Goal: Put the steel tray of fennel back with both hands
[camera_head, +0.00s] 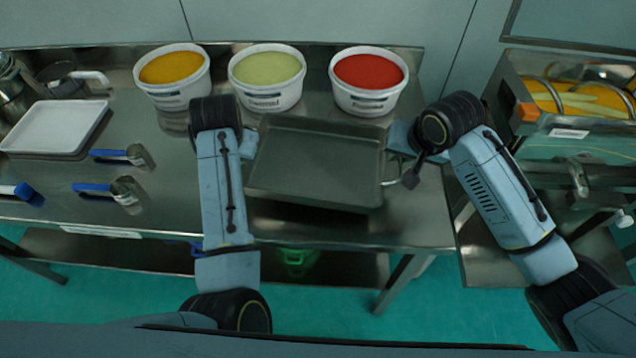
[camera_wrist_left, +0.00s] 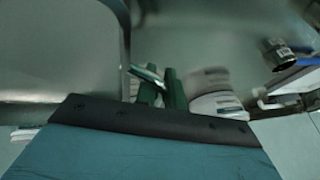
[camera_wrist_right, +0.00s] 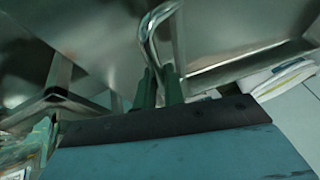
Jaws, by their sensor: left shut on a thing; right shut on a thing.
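The steel tray (camera_head: 315,165) is a dark, shallow rectangle at the front middle of the steel table, slightly turned. Its inside looks bare; I see no fennel in it. My left gripper (camera_head: 246,142) is at its left side, partly hidden behind my wrist. In the left wrist view the left fingers (camera_wrist_left: 160,90) are shut on a tray handle. My right gripper (camera_head: 400,138) is at the tray's right side. In the right wrist view its fingers (camera_wrist_right: 160,88) are shut on a bent wire handle (camera_wrist_right: 160,35). Whether the tray touches the table is unclear.
Behind the tray stand tubs of yellow (camera_head: 172,75), pale green (camera_head: 267,78) and red (camera_head: 368,80) contents. Left are a white tray (camera_head: 55,128) and blue-handled scoops (camera_head: 120,155). Right is a steel machine (camera_head: 570,90) with orange contents. The table (camera_head: 420,215) is bare at front right.

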